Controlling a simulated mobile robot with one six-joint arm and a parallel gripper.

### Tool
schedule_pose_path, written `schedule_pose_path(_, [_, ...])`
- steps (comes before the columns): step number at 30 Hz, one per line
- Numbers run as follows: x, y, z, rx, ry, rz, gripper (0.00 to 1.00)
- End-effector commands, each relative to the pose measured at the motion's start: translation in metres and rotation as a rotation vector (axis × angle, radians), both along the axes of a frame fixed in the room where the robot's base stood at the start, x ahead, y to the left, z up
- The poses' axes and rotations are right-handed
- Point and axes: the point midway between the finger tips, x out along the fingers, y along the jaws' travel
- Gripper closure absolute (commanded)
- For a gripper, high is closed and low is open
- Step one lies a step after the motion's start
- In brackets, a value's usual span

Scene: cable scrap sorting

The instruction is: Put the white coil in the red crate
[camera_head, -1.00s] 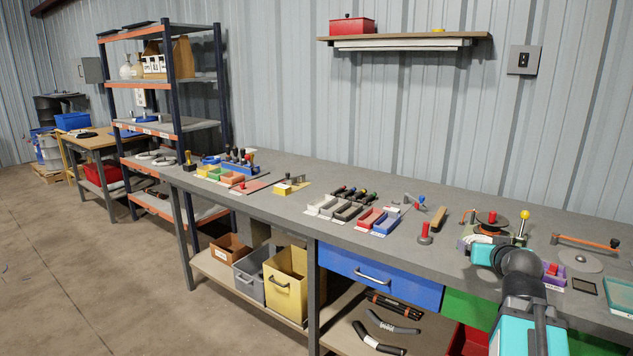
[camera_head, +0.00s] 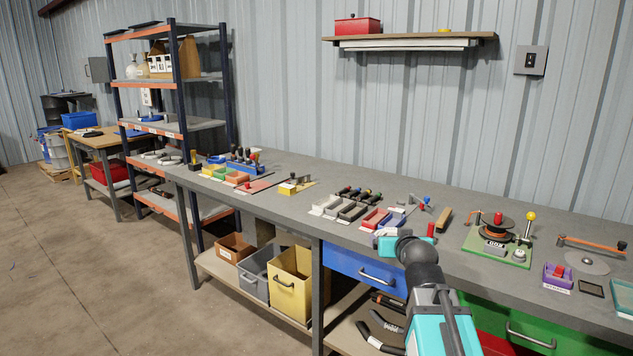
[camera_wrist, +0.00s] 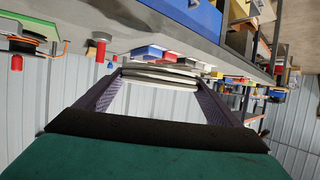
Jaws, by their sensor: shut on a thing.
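The white coil (camera_wrist: 160,74) shows in the wrist view as a stack of pale loops between my two dark fingers. My gripper (camera_wrist: 161,78) is shut on it and holds it in the air. In the head view my gripper (camera_head: 388,243) is over the bench's front edge, left of the arm's dark wrist; the coil cannot be made out there. A red crate (camera_head: 494,344) shows only in part on the bench's lower level, at the bottom edge of the head view, right of my arm.
The grey bench (camera_head: 460,205) carries small bins and a cable reel (camera_head: 496,228). Below it are a blue drawer (camera_head: 350,264), a green drawer (camera_head: 530,328) and a yellow bin (camera_head: 289,276). Another red container (camera_head: 106,172) sits under the far left table.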

Motion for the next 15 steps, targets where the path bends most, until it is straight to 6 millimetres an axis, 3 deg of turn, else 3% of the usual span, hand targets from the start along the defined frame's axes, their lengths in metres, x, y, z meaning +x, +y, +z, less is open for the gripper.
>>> schedule_pose_path(8, [0.006,0.053,-0.001,-0.001,-0.001,0.051,0.41])
schedule_pose_path(15, [0.005,0.049,-0.028,-0.001,-0.002,0.047,0.41])
